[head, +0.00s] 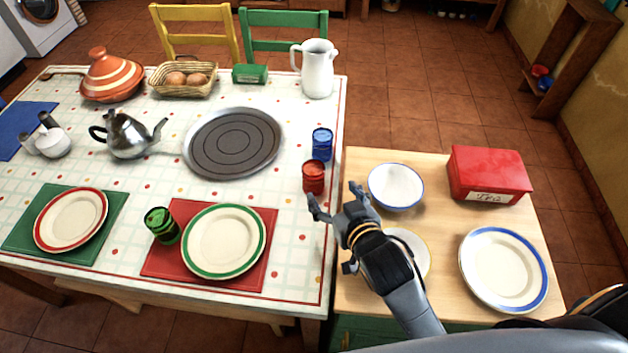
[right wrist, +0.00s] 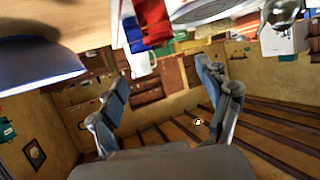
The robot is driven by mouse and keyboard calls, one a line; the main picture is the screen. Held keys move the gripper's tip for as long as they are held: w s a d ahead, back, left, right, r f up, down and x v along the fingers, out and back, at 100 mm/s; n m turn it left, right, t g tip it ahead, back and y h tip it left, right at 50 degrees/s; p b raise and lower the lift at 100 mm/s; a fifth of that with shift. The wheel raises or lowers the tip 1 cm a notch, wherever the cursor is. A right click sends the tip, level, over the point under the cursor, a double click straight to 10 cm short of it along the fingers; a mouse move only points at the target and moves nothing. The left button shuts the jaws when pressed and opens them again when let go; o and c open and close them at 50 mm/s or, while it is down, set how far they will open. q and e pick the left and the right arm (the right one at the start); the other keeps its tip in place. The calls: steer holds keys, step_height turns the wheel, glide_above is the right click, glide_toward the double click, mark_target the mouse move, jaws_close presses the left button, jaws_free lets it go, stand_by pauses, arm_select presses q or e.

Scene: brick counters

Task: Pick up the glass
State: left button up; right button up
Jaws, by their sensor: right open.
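Three glasses stand on the tiled dining table (head: 130,185): a red glass (head: 313,177) at its right edge, a blue glass (head: 322,143) just behind it, and a green glass (head: 161,225) beside the green-rimmed plate. My right gripper (head: 333,196) is open and empty, just in front and to the right of the red glass, apart from it. In the right wrist view, my open fingers (right wrist: 168,85) show with nothing between them; the red glass (right wrist: 153,20) and the blue glass (right wrist: 132,32) appear at the top. My left gripper is out of view.
A blue-rimmed bowl (head: 396,186) stands close right of my right gripper on the wooden counter (head: 448,230). A red tea box (head: 488,174) and a blue-rimmed plate (head: 503,268) are there too.

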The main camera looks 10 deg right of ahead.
glide_toward(310, 165)
steer(key=w, duration=0.2)
steer(key=x, duration=0.2)
steer(key=p+x, duration=0.1)
steer(key=x, duration=0.2)
steer(key=shift+w+a+f, duration=0.1)
steer(key=shift+w+f, duration=0.05)
steer(key=shift+f, duration=0.3)
jaws_close()
